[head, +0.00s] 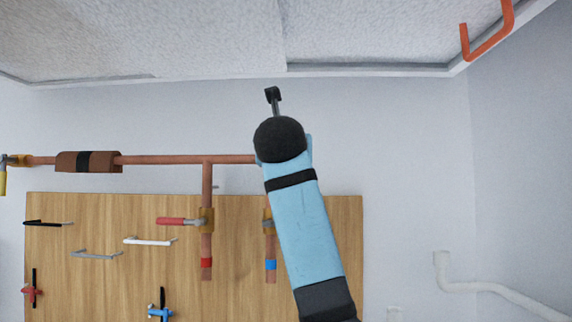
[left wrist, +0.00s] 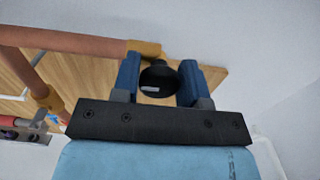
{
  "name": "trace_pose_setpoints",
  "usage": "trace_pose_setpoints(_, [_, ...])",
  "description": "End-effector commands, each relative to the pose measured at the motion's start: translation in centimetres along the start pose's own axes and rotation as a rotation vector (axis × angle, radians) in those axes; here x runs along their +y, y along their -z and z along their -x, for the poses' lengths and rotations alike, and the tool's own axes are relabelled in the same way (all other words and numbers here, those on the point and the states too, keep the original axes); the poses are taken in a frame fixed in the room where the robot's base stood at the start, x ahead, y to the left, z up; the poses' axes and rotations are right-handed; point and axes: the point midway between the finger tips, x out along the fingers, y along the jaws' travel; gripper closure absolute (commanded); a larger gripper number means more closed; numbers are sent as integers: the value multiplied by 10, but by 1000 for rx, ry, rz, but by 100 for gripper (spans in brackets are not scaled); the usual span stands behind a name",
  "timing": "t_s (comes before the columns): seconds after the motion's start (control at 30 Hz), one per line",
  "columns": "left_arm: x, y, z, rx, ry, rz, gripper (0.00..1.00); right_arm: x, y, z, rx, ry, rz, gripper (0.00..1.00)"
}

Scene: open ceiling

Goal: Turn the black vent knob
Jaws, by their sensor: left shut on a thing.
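The black vent knob (left wrist: 158,77) shows in the left wrist view as a dark round knob with a small pale mark on its face. It sits by the brass fitting (left wrist: 146,48) at the end of a copper pipe (left wrist: 60,37). My left gripper (left wrist: 160,65) is shut on the knob, with one blue finger on each side. In the head view my light blue arm reaches up the middle and hides the knob and the fingers. The same copper pipe (head: 190,159) runs behind the arm there. My right gripper is not in view.
Below the pipe, two branches carry valves, one with a red handle (head: 172,221). A wooden board (head: 110,290) holds several handles and small valves. A white pipe (head: 490,287) is at the lower right and an orange bar (head: 488,45) at the top right. The wall right of my arm is clear.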

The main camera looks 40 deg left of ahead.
Motion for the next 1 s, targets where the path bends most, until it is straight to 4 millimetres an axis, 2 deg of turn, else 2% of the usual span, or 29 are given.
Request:
trace_pose_setpoints(0.3, [-1, 1, 0, -2, -1, -300, 84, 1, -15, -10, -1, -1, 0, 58])
trace_pose_setpoints(1.0, [-4, 2, 0, -2, -2, -967, 84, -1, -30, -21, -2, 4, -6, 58])
